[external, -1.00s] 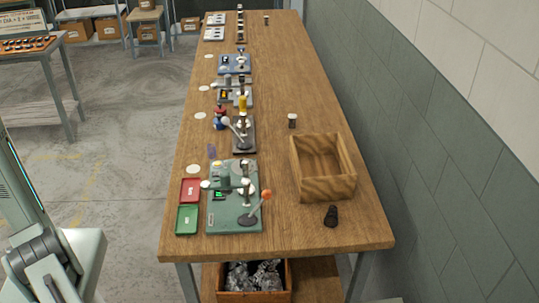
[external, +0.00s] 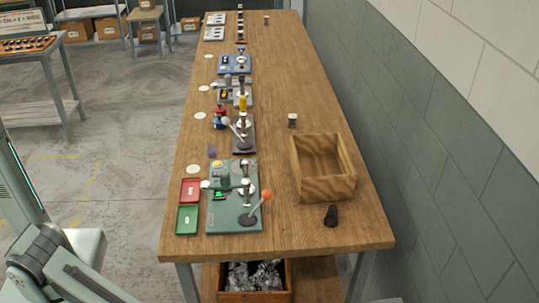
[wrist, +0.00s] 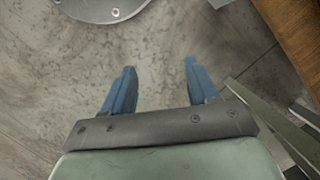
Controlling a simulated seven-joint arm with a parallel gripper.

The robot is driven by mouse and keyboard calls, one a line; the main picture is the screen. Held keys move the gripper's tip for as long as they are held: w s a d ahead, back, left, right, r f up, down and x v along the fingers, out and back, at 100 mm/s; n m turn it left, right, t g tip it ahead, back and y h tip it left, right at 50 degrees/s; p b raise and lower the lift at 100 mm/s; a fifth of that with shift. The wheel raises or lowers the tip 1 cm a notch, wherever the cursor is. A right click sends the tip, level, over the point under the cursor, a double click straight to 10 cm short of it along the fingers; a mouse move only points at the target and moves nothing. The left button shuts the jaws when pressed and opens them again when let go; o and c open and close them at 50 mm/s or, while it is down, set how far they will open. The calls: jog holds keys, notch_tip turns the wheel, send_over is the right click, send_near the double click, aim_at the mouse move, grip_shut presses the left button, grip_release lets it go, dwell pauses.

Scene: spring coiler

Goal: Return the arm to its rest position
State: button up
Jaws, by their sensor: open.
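My gripper (wrist: 158,85) shows in the wrist view with its two blue fingers spread apart. Nothing is between them, and bare grey floor lies beyond. In the external view the gripper is out of frame; only part of my arm shows at the lower left, off the bench's left side. The spring coiler station is a green base (external: 222,215) at the near end of the wooden bench (external: 300,230), with an orange-knobbed lever (external: 266,194).
A red tray (external: 190,190) and a green tray (external: 187,219) lie left of the station. An open wooden box (external: 326,187) and a small black part (external: 331,215) are to the right. A bin of crumpled metal (external: 253,280) sits below. Open floor (external: 110,150) lies left of the bench.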

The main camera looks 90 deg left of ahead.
jog(key=s+a+r+n+g+h, duration=0.1)
jog(key=s+a+n+g, duration=0.1)
jog(key=s, duration=0.5)
jog(key=s+a+r+n+g+h, duration=0.1)
jog(key=s+a+n+g, duration=0.1)
jog(key=s+a+n, duration=0.3)
jog(key=shift+s+a, duration=0.55)
jog(key=shift+s, duration=0.35)
jog(key=shift+c, duration=0.2)
dwell(1.4)
